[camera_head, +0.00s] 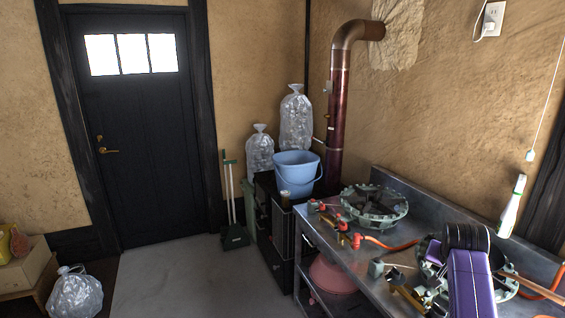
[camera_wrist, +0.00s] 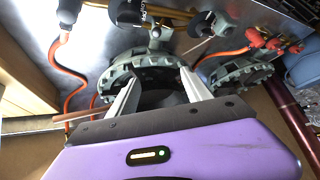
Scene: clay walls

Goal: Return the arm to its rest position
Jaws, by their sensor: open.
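My gripper (camera_wrist: 160,72) shows in the wrist view with its two pale fingers spread apart and nothing between them. Its fingertips point toward a round cast-iron gas burner (camera_wrist: 105,82); I cannot tell if they touch it. In the head view my purple and black arm is at the lower right, over the metal counter (camera_head: 345,262). It partly hides the nearer burner (camera_head: 508,288). My fingers cannot be made out in the head view.
A second burner (camera_head: 374,205) sits farther back, with orange hoses and red valves near it. A blue bucket (camera_head: 297,172) and clear bags (camera_head: 296,122) stand beyond the counter. Grey floor (camera_head: 190,280) is open before the black door.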

